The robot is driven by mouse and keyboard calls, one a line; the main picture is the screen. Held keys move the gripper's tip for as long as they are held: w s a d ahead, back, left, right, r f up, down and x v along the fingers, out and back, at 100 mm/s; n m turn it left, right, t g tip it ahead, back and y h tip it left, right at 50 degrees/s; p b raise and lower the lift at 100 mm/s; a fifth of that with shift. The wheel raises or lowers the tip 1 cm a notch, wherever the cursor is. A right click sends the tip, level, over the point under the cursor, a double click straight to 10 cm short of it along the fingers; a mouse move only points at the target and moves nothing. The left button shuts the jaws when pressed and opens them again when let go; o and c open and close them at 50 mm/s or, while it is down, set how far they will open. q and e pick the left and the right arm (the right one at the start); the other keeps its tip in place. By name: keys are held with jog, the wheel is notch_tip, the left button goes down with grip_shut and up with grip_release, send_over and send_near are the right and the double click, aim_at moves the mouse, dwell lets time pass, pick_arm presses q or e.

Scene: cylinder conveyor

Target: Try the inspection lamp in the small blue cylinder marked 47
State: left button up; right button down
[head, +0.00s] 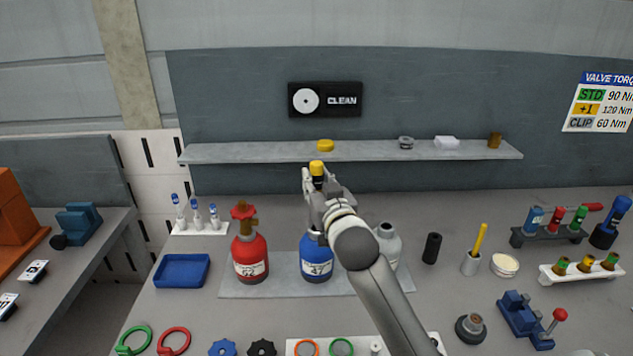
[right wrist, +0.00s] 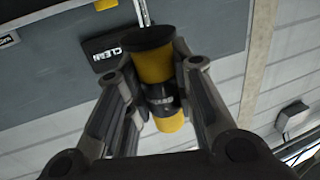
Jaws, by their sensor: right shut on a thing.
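The small blue cylinder (head: 317,262) marked 47 stands upright on a grey mat (head: 270,290) at the middle of the bench. My right gripper (head: 317,182) is above the blue cylinder and shut on a yellow and black inspection lamp (head: 316,168). In the right wrist view the lamp (right wrist: 155,75) sits between the two fingers (right wrist: 158,95), with a black end and yellow body. The gripper hides the top of the blue cylinder, so I cannot tell whether the lamp's lower end touches it. My left gripper is not in view.
A red cylinder (head: 250,258) with a valve stands left of the blue one, and a grey cylinder (head: 388,245) stands to the right, partly behind my arm. A blue tray (head: 182,271) lies further left. A shelf (head: 260,153) with small items runs behind.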

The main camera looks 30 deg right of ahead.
aim_at(316, 162)
jog(key=shift+f+b, duration=0.75)
jog(key=shift+f, duration=0.45)
jog(key=shift+f+b, duration=0.9)
jog(key=shift+f, duration=0.5)
jog(key=shift+r, duration=0.1)
jog(key=shift+r+p, duration=5)
jog(key=shift+p, duration=0.1)
jog(key=shift+d+f, duration=0.1)
